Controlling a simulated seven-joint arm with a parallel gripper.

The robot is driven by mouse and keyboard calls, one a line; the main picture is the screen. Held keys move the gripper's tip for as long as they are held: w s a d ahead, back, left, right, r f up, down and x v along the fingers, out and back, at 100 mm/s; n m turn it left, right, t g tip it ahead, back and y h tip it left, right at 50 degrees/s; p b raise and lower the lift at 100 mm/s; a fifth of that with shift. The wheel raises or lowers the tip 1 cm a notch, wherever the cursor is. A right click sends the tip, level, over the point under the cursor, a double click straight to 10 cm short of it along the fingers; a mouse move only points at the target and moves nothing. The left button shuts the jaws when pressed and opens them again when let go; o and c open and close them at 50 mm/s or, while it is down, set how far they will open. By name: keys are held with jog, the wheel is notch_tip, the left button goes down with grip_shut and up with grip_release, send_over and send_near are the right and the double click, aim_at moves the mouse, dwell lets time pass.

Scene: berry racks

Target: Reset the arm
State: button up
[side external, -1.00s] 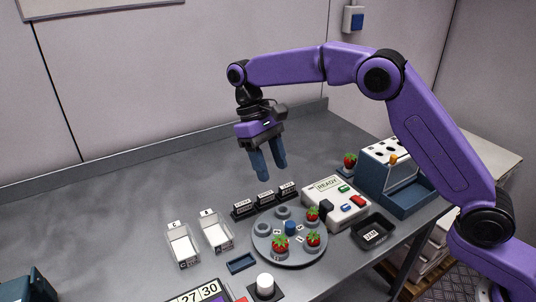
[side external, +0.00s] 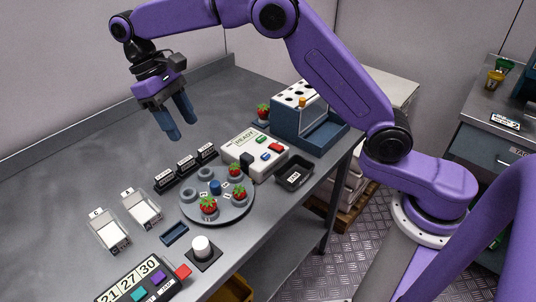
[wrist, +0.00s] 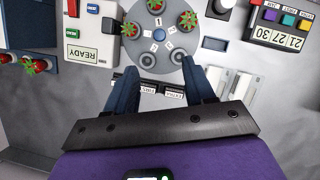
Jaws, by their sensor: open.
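My purple arm reaches over the grey bench. My gripper (side external: 172,122) hangs above the bench with its blue fingers pointing down. The fingers are apart and nothing is between them. In the wrist view my gripper (wrist: 163,88) shows two blue fingers spread on either side of small black label blocks (wrist: 162,92), which lie below. It is over the area behind the round grey turntable (side external: 222,213) and touches nothing.
Several strawberries (side external: 208,206) stand on the turntable. A white READY box (side external: 250,150), a blue rack (side external: 300,125) and a black tray (side external: 293,172) are to its right. Two white trays (side external: 110,232) and a number panel (side external: 135,284) are at left. Open bench lies behind.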

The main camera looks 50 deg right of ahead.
jog(key=s+d+f+n+t, duration=0.1)
jog(key=s+d+n, duration=0.2)
jog(key=s+d, duration=0.3)
jog(key=s+d+f+n+t+y, duration=0.1)
jog(key=s+d, duration=0.5)
jog(key=s, duration=0.9)
jog(key=s+d+f+n+t, duration=0.1)
jog(key=s+d+n, duration=0.3)
jog(key=s, duration=0.7)
jog(key=shift+d+f+n+t+y, duration=0.2)
jog(key=shift+d+n+t+y, duration=0.15)
jog(key=shift+d+t, duration=0.45)
